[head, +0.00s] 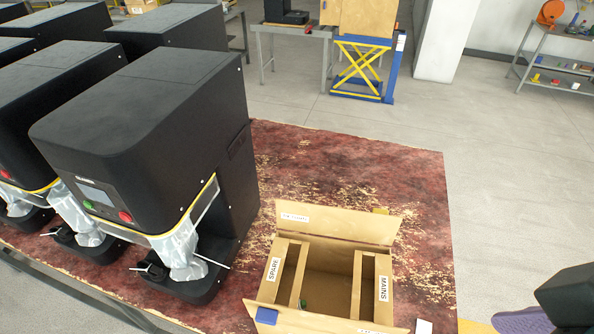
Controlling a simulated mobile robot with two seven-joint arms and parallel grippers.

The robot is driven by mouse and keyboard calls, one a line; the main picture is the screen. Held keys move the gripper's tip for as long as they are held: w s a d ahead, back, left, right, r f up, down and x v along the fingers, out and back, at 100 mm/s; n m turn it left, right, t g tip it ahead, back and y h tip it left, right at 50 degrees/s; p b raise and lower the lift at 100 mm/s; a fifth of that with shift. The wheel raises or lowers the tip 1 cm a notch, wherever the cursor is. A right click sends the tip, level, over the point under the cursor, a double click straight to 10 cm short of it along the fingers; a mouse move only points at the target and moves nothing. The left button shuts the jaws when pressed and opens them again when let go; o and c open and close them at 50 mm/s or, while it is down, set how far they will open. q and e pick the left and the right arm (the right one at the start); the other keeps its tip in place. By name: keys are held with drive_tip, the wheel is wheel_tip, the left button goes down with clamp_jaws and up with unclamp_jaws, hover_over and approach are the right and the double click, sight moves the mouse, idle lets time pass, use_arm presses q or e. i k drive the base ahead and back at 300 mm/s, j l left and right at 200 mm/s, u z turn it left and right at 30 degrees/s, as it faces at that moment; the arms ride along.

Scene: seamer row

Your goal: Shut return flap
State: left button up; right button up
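I cannot tell which flap is the return flap. Inner side strips read SPARE (274,268) and MAINS (383,288). Neither gripper's fingers show in the head view.
Black seamer machines (150,130) stand in a row at left, the nearest close to the box. The red table (350,165) is clear behind the box. A small dark green thing (303,302) lies inside it. A white piece (424,326) lies at its right.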

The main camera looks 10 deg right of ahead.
sight(377, 228)
drive_tip(key=i+l+u, duration=0.2)
drive_tip(key=l+u, duration=0.15)
drive_tip(key=l, duration=0.15)
drive_tip(key=i+l+u, duration=0.15)
drive_tip(key=l+u, duration=0.25)
drive_tip(key=l, duration=0.15)
drive_tip(key=l+u, duration=0.35)
drive_tip(key=l, duration=0.2)
drive_tip(key=l+u, duration=0.4)
drive_tip(key=l, duration=0.25)
drive_tip(key=l+u, duration=0.35)
drive_tip(key=l, duration=0.2)
drive_tip(key=k+l+u, duration=0.2)
drive_tip(key=l+u, duration=0.15)
drive_tip(key=l, duration=0.2)
drive_tip(key=k+l+u, duration=0.25)
drive_tip(key=l+u, duration=0.15)
drive_tip(key=k+l+u, duration=0.35)
drive_tip(key=l, duration=0.2)
drive_tip(key=i+l, duration=0.05)
